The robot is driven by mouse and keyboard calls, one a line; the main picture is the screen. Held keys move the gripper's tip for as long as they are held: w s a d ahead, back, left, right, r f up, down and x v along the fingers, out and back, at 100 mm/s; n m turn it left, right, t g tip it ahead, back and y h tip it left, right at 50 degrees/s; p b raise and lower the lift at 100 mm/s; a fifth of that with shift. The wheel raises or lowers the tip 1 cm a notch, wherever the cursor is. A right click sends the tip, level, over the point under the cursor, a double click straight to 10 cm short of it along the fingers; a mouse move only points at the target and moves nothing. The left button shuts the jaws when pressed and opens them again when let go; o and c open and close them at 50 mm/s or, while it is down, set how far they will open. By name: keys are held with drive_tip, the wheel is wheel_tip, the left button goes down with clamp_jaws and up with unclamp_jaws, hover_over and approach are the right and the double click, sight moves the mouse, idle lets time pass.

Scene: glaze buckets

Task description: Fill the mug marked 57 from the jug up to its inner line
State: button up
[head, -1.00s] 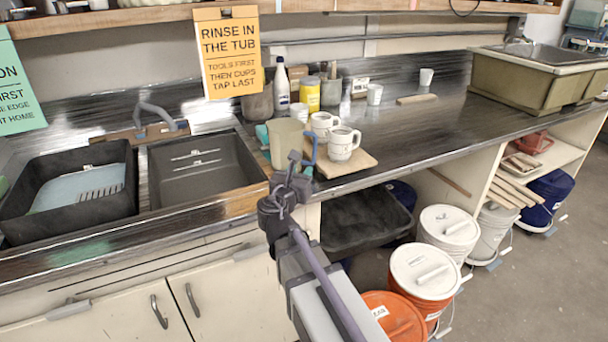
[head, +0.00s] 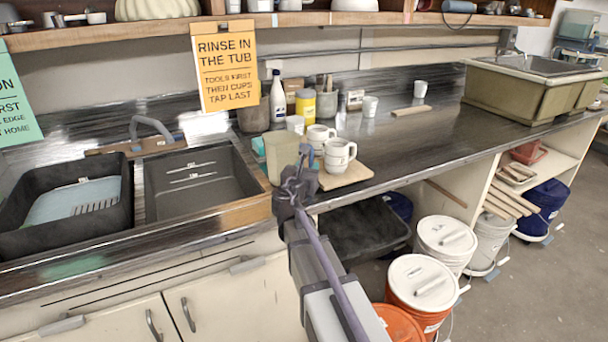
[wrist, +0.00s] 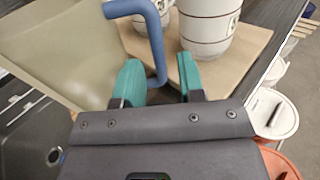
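The beige jug (head: 281,158) stands on the counter just left of a wooden board; it also shows at upper left in the wrist view (wrist: 60,45). Its blue handle (wrist: 153,30) reaches down between the green fingertips of my gripper (wrist: 160,80). The fingers are apart, with a visible gap on the handle's right side. In the head view my gripper (head: 304,165) covers the handle. Two cream mugs with dark bands stand upright on the board: a front one (head: 338,156) and a back one (head: 319,134). Their numbers, inner lines and the jug's contents cannot be made out.
The wooden board (head: 350,176) lies at the counter's front edge. A black sink basin (head: 200,185) is left of the jug. A white bottle (head: 278,98) and a yellow container (head: 305,105) stand behind. The counter to the right (head: 440,140) is mostly clear.

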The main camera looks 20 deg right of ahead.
sight(311, 157)
drive_tip(key=shift+x, duration=1.85)
drive_tip(key=shift+c, duration=0.2)
clamp_jaws()
drive_tip(key=shift+r, duration=0.15)
drive_tip(key=shift+r+p, duration=0.9)
drive_tip(key=shift+p, duration=0.1)
